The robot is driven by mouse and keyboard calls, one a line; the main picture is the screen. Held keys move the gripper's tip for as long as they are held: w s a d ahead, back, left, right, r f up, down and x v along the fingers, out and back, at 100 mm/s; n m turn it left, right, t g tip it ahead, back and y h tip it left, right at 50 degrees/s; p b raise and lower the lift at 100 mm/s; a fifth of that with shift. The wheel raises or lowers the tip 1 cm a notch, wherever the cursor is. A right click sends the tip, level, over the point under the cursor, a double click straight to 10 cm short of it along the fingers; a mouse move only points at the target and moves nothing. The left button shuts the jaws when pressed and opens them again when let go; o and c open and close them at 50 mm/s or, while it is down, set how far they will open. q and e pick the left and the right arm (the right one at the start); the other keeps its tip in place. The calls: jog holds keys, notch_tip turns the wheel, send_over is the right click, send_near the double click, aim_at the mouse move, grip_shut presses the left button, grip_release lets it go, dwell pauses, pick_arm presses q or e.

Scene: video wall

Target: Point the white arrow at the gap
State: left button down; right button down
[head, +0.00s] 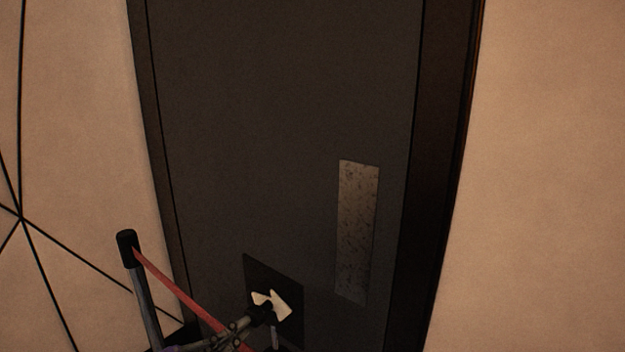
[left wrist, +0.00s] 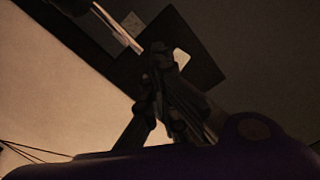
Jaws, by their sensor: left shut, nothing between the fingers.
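The white arrow (head: 272,301) is on a black square panel (head: 259,272) low on a dark door. Its head is toward the right and slightly down in the head view. My left gripper (head: 262,313) is shut and empty, with its tips in front of the arrow's lower part, hiding some of it. I cannot tell whether they touch. In the left wrist view the shut fingers (left wrist: 157,52) are beside a visible piece of the arrow (left wrist: 181,59), over the panel (left wrist: 205,72). I cannot make out a gap. My right gripper is not in view.
A black-topped barrier post (head: 127,246) stands at the lower left, with a red belt (head: 180,289) running down to the right, close to my left arm. A speckled metal plate (head: 357,235) is on the dark door (head: 280,110). Pale walls (head: 550,170) flank it.

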pick_arm(q)
jog(key=shift+d+r, duration=0.2)
jog(key=shift+d, duration=0.05)
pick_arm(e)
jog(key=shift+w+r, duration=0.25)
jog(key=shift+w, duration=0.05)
pick_arm(q)
jog(key=shift+w+a+r+b, duration=0.1)
jog(key=shift+w+a+b, duration=0.05)
jog(key=shift+b, duration=0.35)
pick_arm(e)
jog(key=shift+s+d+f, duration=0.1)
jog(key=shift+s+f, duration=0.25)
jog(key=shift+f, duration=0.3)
pick_arm(q)
jog(key=shift+r, duration=0.1)
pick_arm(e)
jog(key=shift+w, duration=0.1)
